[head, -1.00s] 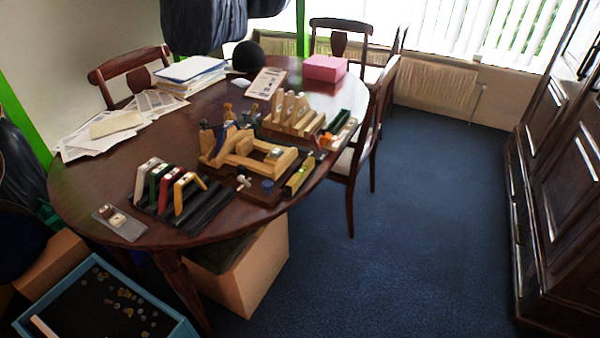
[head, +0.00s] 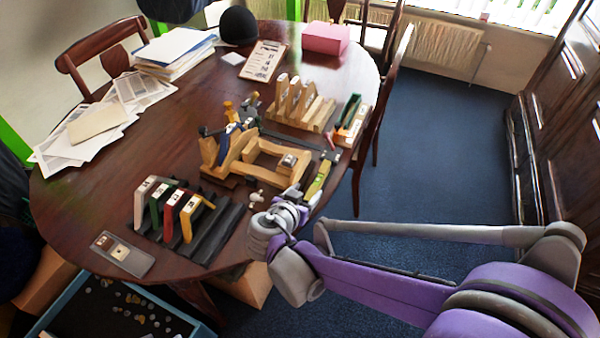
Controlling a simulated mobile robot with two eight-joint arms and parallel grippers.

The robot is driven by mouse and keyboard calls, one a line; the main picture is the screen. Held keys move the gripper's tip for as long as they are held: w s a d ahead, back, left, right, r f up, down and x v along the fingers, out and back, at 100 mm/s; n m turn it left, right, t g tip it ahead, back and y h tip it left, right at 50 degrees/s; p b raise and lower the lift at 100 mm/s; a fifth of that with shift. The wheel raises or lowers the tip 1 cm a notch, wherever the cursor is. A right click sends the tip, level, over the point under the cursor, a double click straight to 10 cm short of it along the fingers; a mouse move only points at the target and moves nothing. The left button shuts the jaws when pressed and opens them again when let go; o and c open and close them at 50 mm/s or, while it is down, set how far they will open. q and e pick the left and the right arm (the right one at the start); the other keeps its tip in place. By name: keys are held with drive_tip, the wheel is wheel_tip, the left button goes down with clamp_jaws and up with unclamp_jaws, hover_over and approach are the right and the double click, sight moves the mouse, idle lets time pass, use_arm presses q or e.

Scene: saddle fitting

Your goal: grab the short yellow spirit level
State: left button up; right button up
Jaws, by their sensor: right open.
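The short yellow spirit level (head: 318,181) lies near the right edge of the wooden table, beside the wooden jig, slanting away from me. My right gripper (head: 297,193) is just left of and in front of its near end, above the table edge. The gripper is open, with no object visible in it. Its fingers are small in this view, and I cannot tell whether they touch the level. My left gripper is not in view.
The wooden jig (head: 240,158) stands left of the level. A black rack (head: 215,235) with several coloured frames stands at the front. A wooden block holder (head: 300,110) is behind. A chair (head: 373,130) stands at the right edge. Blue floor is clear to the right.

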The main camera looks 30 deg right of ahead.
sight(316, 183)
drive_tip(key=x, duration=0.4)
drive_tip(key=shift+s+d+f+b, duration=0.1)
drive_tip(key=shift+s+d+b, duration=0.1)
drive_tip(key=shift+b, duration=0.15)
drive_tip(key=shift+b+x, duration=0.6)
drive_tip(key=shift+x, duration=2.4)
drive_tip(key=shift+w+a, duration=0.1)
drive_tip(key=shift+a, duration=0.05)
clamp_jaws()
